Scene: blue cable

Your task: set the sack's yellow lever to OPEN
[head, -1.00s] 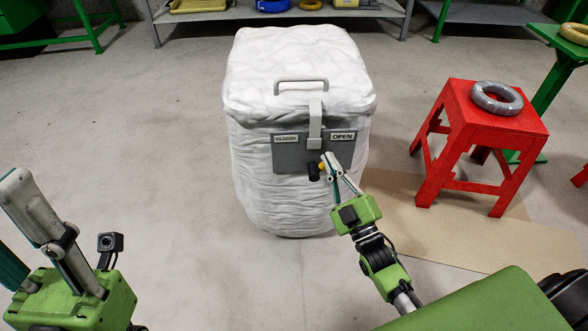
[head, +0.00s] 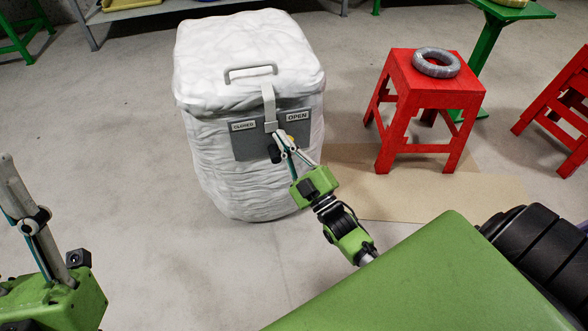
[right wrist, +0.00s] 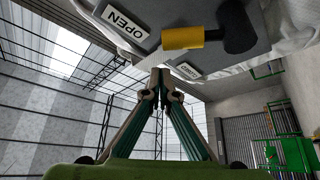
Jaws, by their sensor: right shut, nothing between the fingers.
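The white sack (head: 245,70) stands on the floor with a grey plate (head: 244,149) on its front. The plate carries a CLOSED label (head: 243,126) at left and an OPEN label (head: 298,116) at right. The lever's black end (head: 274,154) shows below the labels, with a bit of yellow near it. In the right wrist view the lever's yellow sleeve (right wrist: 183,38) and black end show more clearly. My right gripper (head: 280,134) is shut and empty, its tips close to the lever; contact is unclear. My left gripper (head: 8,160) is partly cut off at the left edge.
A red stool (head: 433,95) with a grey coil (head: 436,63) stands right of the sack. A tan sheet (head: 390,195) lies on the floor beside it. A second red stool (head: 565,105) is farther right. The floor left of the sack is clear.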

